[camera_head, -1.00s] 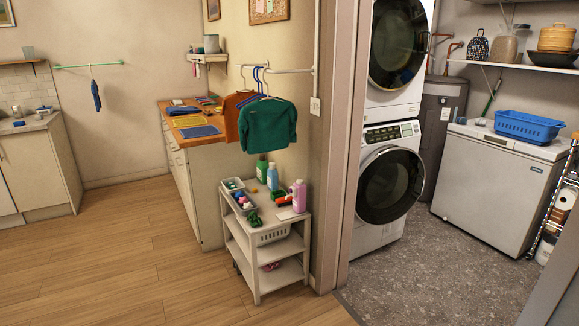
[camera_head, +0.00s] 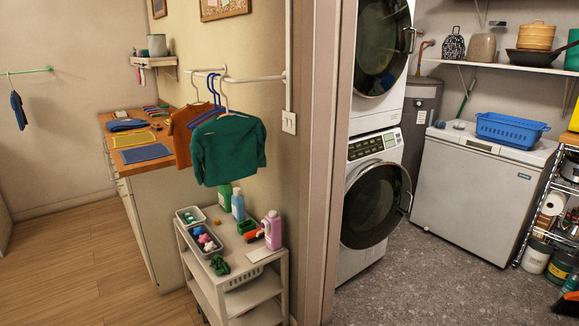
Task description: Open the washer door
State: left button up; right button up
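The white washer (camera_head: 343,262) is the lower unit of a stack in the alcove beyond the doorway. Its round, dark-glass door (camera_head: 371,205) is on the front and appears shut. A grey handle (camera_head: 407,196) stands out at the door's right edge. The control panel (camera_head: 375,144) is above the door. A similar white machine with a round dark door (camera_head: 381,42) sits on top. The doorway frame partly hides the stack's left side. Neither of my grippers is in view.
A wooden doorway edge (camera_head: 317,160) stands left of the washer. A small shelf cart (camera_head: 236,268) is before it, below hanging shirts. A white chest freezer (camera_head: 466,190) with a blue basket (camera_head: 512,129) stands right. The grey floor before the washer is clear.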

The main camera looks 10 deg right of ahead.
aim_at(378, 198)
jog(key=i+l+z, duration=0.15)
jog(key=i+z, duration=0.6)
jog(key=i+j+z, duration=0.15)
jog(key=i+z, duration=0.25)
jog(key=i, duration=0.1)
